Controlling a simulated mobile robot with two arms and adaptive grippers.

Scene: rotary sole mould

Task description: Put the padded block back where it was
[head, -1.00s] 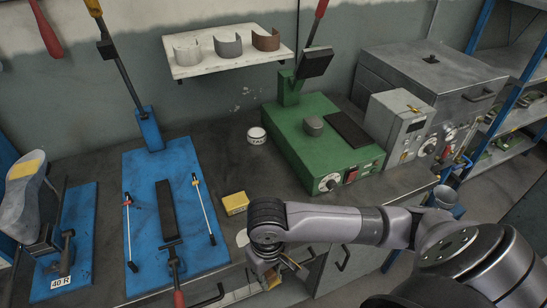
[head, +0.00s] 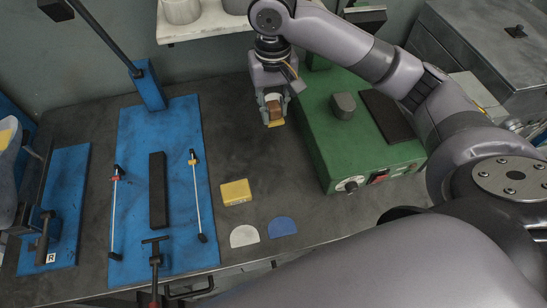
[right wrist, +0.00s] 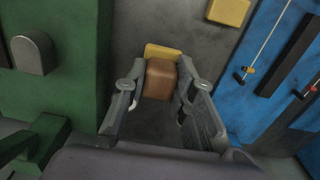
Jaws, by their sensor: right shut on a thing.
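The padded block, brown with a yellow pad at one end, is in my right gripper (head: 273,104). In the right wrist view the brown body (right wrist: 160,80) sits between the two fingers, and the yellow pad (right wrist: 160,51) shows beyond it. In the head view the pad (head: 277,124) is at the lower end, over the bench between the blue base plate (head: 133,205) and the green machine (head: 335,158). I cannot tell whether it touches the bench. My left gripper is not in view.
A white shelf (head: 200,27) hangs behind. The bench between plate and machine is otherwise mostly clear.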

